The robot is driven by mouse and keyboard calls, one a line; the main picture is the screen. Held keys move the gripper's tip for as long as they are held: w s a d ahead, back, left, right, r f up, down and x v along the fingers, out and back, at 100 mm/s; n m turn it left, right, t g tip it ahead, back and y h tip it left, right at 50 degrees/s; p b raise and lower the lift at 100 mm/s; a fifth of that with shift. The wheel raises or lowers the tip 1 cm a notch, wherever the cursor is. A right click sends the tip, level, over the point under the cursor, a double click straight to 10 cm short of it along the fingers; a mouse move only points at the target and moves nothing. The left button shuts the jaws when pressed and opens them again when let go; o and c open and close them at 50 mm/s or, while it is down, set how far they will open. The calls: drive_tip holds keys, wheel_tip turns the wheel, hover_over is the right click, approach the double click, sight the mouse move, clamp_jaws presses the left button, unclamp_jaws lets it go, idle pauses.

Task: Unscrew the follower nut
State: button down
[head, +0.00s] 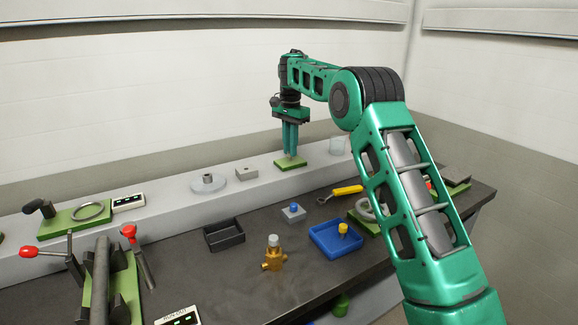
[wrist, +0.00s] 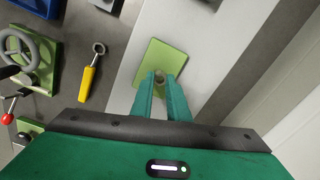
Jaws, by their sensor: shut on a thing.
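My gripper (head: 290,155) points straight down over a green pad (head: 284,165) on the raised grey ledge. In the wrist view my gripper (wrist: 160,80) is shut on a small round metallic part (wrist: 160,75), at or just above the pad (wrist: 152,54). I cannot tell whether this part is the follower nut, or whether it touches the pad; the fingers hide most of it. A brass valve body (head: 273,260) with a pale grey top (head: 273,240) stands upright on the dark bench, well away from my gripper.
A yellow-handled wrench (head: 345,191) lies on the bench near a blue tray (head: 335,240) holding a yellow part. A black tray (head: 224,235) is empty. A grey flanged disc (head: 208,183), a small grey block (head: 246,173) and a clear cup (head: 337,145) stand on the ledge.

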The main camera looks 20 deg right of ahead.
drive_tip(key=shift+s+r, duration=0.1)
drive_tip(key=shift+r, duration=1.6)
